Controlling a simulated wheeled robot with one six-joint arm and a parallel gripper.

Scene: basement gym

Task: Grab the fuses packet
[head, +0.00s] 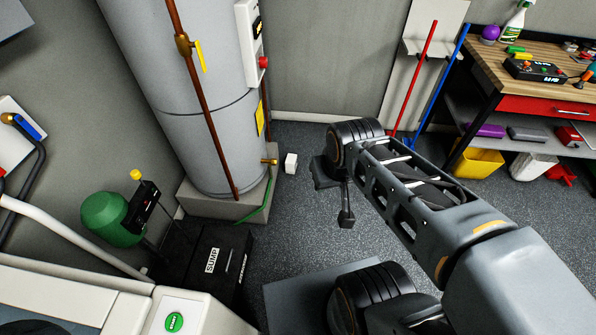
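I cannot pick out a packet labelled as fuses in the head view. A small white box-like item (291,163) lies on the floor beside the tank's plinth, with no readable label. Several small items lie on the workbench (488,62) at the upper right, too small to identify. My gripper (346,219) hangs below the far end of my arm, over the open floor, to the right of and nearer than the white item. It appears to touch nothing. Its fingers are too small and dark to show whether they are open or shut.
A grey tank (205,90) with copper pipe stands on a plinth. A black box marked SUMP (225,260) and a green vessel (110,218) are at left. Red (416,75) and blue (440,85) poles lean near the bench. A yellow bin (474,160) sits under it. The middle floor is clear.

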